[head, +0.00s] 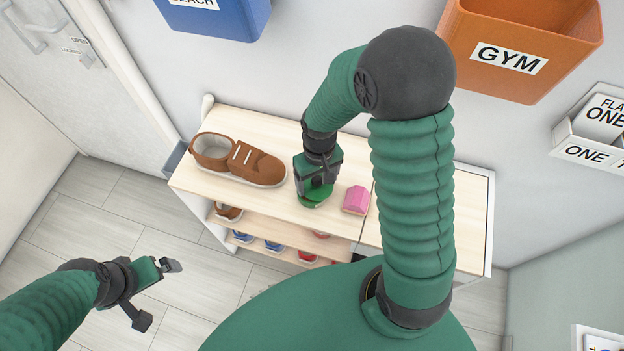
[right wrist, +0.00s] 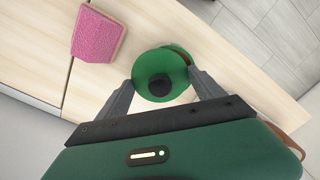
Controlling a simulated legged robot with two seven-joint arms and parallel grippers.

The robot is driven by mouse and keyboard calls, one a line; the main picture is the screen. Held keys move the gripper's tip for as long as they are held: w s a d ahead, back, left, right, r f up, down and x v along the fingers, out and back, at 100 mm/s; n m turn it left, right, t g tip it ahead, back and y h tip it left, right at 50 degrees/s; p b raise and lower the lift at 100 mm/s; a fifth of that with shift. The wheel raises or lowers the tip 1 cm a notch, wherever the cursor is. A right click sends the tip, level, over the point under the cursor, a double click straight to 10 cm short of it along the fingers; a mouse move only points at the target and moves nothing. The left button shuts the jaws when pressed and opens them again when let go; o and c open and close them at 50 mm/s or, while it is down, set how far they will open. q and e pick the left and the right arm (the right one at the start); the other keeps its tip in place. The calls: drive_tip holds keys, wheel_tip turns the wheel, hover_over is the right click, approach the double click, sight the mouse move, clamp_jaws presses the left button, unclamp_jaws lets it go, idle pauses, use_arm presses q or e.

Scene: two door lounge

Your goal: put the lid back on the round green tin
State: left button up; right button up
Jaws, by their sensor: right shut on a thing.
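My right gripper (head: 316,190) is over the shelf top, its fingers (right wrist: 162,80) shut on the sides of a round green lid (right wrist: 150,64) with a black knob (right wrist: 160,87). Behind the lid in the right wrist view, the rim of the round green tin (right wrist: 184,50) shows with a dark reddish inside. The lid hides most of the tin and sits offset from it; I cannot tell whether they touch. In the head view the green at the fingertips (head: 312,203) is partly hidden by the gripper. My left gripper (head: 158,294) is open and empty, over the floor.
A pink block (head: 356,200) stands right of the right gripper, and also shows in the right wrist view (right wrist: 97,35). A brown shoe (head: 240,160) lies to the left on the shelf top (head: 285,125). More shoes sit below. An orange GYM bin (head: 520,45) hangs above.

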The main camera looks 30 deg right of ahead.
drive_tip(key=shift+w+d+f, duration=0.1)
drive_tip(key=shift+w+f, duration=0.05)
drive_tip(key=shift+f, duration=0.1)
drive_tip(key=shift+a+r, duration=0.1)
drive_tip(key=shift+a, duration=0.15)
drive_tip(key=shift+a+r, duration=0.2)
drive_tip(key=shift+a, duration=0.45)
drive_tip(key=shift+a+r, duration=0.15)
drive_tip(key=shift+a, duration=0.45)
drive_tip(key=shift+d+f, duration=0.15)
drive_tip(key=shift+d, duration=0.6)
drive_tip(key=shift+d+f, duration=0.15)
drive_tip(key=shift+d, duration=0.55)
drive_tip(key=shift+a+r, duration=0.15)
drive_tip(key=shift+a, duration=0.35)
drive_tip(key=shift+d, duration=0.55)
drive_tip(key=shift+a+r+p, duration=0.1)
drive_tip(key=shift+a+p, duration=0.35)
drive_tip(key=shift+a, duration=0.45)
use_arm(q)
drive_tip(key=shift+w+a+r, duration=0.1)
drive_tip(key=shift+a+r, duration=0.25)
drive_tip(key=shift+a, duration=0.3)
